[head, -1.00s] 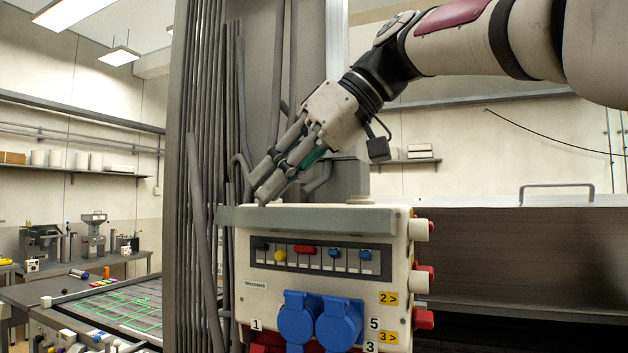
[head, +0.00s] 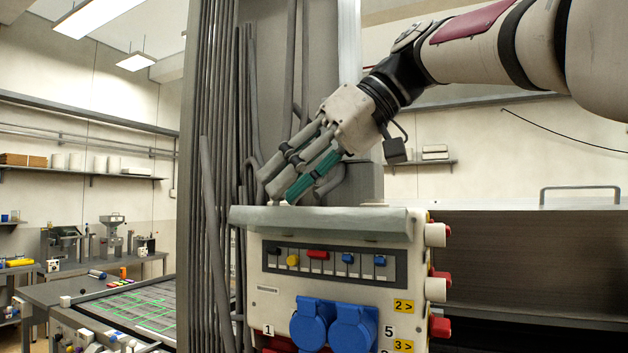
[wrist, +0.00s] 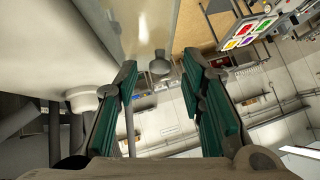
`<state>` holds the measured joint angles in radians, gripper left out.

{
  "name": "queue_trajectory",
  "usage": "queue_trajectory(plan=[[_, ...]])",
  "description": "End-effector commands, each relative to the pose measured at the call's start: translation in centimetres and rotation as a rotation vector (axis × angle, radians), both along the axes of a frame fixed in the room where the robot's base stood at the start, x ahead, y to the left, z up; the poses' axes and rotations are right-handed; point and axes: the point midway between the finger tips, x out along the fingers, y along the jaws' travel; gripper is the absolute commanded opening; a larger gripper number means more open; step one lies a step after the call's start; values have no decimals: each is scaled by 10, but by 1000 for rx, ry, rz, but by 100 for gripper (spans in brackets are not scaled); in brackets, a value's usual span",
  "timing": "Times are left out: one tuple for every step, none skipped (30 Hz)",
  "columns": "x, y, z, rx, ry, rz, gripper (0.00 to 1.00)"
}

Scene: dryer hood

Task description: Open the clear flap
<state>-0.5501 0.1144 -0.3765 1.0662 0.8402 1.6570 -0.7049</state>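The white electrical box (head: 262,315) fills the lower middle of the head view. A grey-green, see-through-looking strip (head: 320,222) juts out along its top, above the switch row; it looks like the clear flap raised, seen nearly edge-on. My gripper (head: 282,190) is just above and behind the strip's left part, fingers pointing down-left; I cannot tell whether they touch it. In the wrist view my gripper (wrist: 165,80) is open, its green-padded fingers apart with nothing clasped between them. A pale, glossy panel (wrist: 150,25), perhaps the flap, lies beyond the fingertips.
Coloured switches (head: 317,255) sit in a dark panel, with blue socket covers (head: 352,325) below and red-and-white plugs (head: 437,288) on the right side. Grey pipes (head: 215,150) run up a column close behind and left of the box. A metal hood (head: 530,255) is at right.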

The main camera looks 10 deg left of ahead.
Motion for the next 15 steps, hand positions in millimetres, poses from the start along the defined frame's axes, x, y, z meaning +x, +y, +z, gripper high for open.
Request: queue_trajectory(plan=[[0,0,0,0,0,0,36],[0,0,0,0,0,0,36],[0,0,0,0,0,0,36],[0,0,0,0,0,0,36],[0,-1,1,0,-1,-1,36],[0,-2,2,0,0,-1,36],[0,-4,3,0,0,-1,36],[1,-6,5,-1,0,-2,36],[1,-10,9,-1,-2,-4,36],[1,-13,11,0,-1,-4,36],[0,-17,15,0,-2,-4,36],[0,-22,19,-1,-2,-5,36],[0,-26,23,-1,-3,-6,36],[0,-30,26,0,-1,-6,36],[0,-35,31,1,-2,-6,36]])
